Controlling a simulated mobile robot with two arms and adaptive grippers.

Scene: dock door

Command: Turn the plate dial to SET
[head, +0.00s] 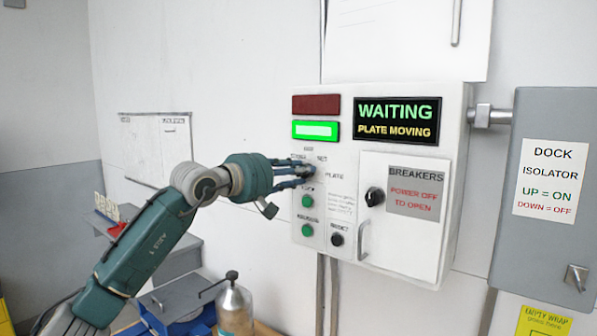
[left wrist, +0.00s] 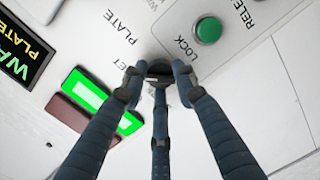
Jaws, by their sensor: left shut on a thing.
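The plate dial (left wrist: 159,70) is a dark round knob on the front of the white control box (head: 458,130), with the word PLATE printed beside it. My left gripper (head: 306,172) reaches in from the left and is shut on the dial. In the left wrist view its fingers (left wrist: 158,80) close around the dial from several sides. The fingers hide most of the dial and part of its lettering, so I cannot tell its exact setting. The display (head: 398,121) reads WAITING, PLATE MOVING. My right gripper is not in view.
A green lamp (head: 316,130) is lit below a dark red one (head: 316,105). Green buttons (head: 307,201) sit just below the dial. A black breaker knob (head: 375,196) is to the right. A grey isolator box (head: 550,265) stands far right. A bottle (head: 235,310) stands below.

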